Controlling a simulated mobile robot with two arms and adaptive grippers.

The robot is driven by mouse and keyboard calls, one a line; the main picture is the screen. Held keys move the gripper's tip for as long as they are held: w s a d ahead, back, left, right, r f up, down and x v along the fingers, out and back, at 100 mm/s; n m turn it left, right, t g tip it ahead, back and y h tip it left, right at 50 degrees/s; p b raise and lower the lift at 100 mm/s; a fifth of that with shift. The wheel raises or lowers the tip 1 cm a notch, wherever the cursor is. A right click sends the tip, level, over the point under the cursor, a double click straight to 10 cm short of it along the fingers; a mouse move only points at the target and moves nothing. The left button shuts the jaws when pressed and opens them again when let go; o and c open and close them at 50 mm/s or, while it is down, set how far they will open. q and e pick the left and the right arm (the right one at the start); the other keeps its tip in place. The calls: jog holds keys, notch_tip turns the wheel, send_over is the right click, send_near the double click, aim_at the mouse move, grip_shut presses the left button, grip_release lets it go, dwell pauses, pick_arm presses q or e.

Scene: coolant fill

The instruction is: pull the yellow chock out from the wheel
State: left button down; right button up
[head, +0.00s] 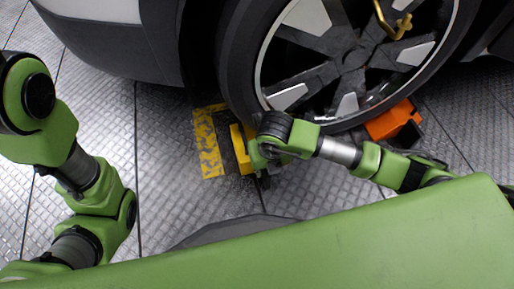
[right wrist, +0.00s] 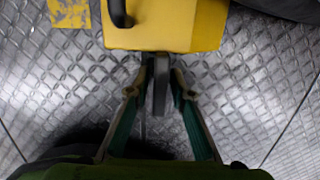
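The yellow chock (head: 239,149) is on the floor beside the left side of the wheel's tyre (head: 237,75). My right gripper (head: 262,172) is at the chock and hides part of it from the head camera. In the right wrist view, the chock (right wrist: 180,25) fills the top middle, with a black handle (right wrist: 121,12) on it. The fingers of my right gripper (right wrist: 161,72) are close together at the chock's near edge. A narrow grey bar is between them; whether they press on it is unclear. My left arm shows at the left, but its gripper is out of view.
An orange chock (head: 393,122) is at the right side of the wheel. A worn yellow marking (head: 208,146) is on the floor left of the yellow chock. The car body (head: 110,40) overhangs above. The patterned metal floor (head: 165,180) left of the chock is clear.

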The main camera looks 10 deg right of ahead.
grip_shut()
jog(key=shift+a, duration=1.1)
jog(key=shift+s, duration=0.1)
dwell(0.4)
